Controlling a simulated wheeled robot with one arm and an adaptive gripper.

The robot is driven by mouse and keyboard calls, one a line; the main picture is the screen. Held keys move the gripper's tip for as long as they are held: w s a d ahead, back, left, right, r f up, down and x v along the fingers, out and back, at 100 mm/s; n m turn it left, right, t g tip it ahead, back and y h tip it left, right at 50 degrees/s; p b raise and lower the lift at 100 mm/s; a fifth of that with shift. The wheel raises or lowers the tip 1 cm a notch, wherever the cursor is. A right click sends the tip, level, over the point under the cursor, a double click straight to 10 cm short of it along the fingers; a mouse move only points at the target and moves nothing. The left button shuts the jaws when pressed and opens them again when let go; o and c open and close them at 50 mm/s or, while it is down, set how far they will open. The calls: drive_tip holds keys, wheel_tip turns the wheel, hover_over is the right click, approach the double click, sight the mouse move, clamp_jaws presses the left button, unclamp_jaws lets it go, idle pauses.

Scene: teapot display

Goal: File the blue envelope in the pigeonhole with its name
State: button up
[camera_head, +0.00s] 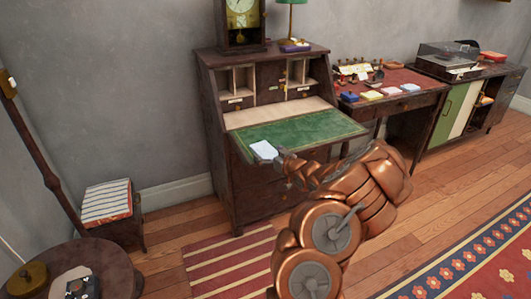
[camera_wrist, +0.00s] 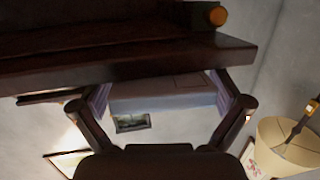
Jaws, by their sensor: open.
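A pale blue-white envelope (camera_head: 264,150) lies at the front left edge of the desk's green writing flap (camera_head: 300,128). My gripper (camera_head: 281,157) is at the flap's front edge, close beside the envelope. In the wrist view my gripper (camera_wrist: 165,106) is open, with a finger on each side. A pale bluish flat thing, apparently the envelope (camera_wrist: 165,92), spans the gap between the fingers. I cannot tell whether they touch it. The pigeonholes (camera_head: 243,78) stand at the back of the desk, with small pale labels too small to read.
A clock (camera_head: 240,22) and a green lamp (camera_head: 291,12) stand on the desk top. A side table (camera_head: 385,82) with small coloured items is to the right. A box with striped papers (camera_head: 107,202) and a round table (camera_head: 108,258) are at left.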

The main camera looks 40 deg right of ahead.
drive_tip(key=c, duration=1.2)
